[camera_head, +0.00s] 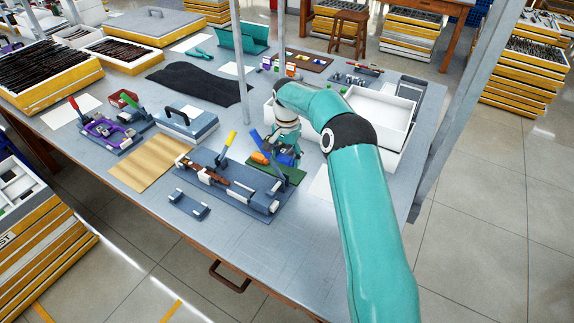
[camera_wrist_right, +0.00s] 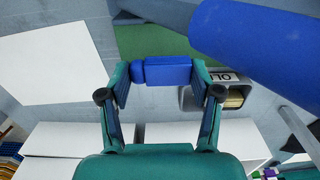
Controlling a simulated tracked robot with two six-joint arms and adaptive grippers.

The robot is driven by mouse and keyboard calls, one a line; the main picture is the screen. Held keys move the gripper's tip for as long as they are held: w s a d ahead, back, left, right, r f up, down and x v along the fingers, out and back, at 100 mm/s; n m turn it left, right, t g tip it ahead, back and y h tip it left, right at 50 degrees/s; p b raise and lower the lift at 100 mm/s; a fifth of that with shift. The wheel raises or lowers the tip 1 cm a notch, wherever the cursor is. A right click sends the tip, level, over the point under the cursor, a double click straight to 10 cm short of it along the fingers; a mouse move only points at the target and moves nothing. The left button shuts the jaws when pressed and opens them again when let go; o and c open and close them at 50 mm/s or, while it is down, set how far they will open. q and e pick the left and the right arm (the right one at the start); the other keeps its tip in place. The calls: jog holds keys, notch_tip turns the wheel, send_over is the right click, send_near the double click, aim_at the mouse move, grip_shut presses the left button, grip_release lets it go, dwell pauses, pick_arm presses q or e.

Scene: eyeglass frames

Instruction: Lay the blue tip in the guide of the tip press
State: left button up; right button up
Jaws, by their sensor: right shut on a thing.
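My right gripper (camera_wrist_right: 160,74) is shut on the blue tip (camera_wrist_right: 168,71), a short blue block gripped across its ends between the two teal fingers. In the head view my right gripper (camera_head: 288,140) hangs over the tip press. The tip press has a green base (camera_head: 292,177), a blue lever (camera_head: 257,139) and an orange part (camera_head: 260,157). In the right wrist view the green base (camera_wrist_right: 150,40) lies beyond the tip, and a large blue bar crosses at top right. I cannot make out the guide or whether the tip touches it. My left gripper is not in view.
A blue-grey fixture with a yellow lever (camera_head: 232,138) stands left of the press. White trays (camera_head: 385,108) stand behind my right arm. A small grey bracket (camera_head: 187,204) lies near the front, where the table is mostly clear. Grey posts (camera_head: 240,60) rise from the table.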

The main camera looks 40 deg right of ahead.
aim_at(287, 172)
notch_tip(287, 172, down, 4)
jog(key=shift+r, duration=0.15)
jog(key=shift+f, duration=0.35)
jog(key=o, duration=0.8)
jog(key=shift+r, duration=0.1)
jog(key=shift+o, duration=0.2)
jog(key=shift+r, duration=0.1)
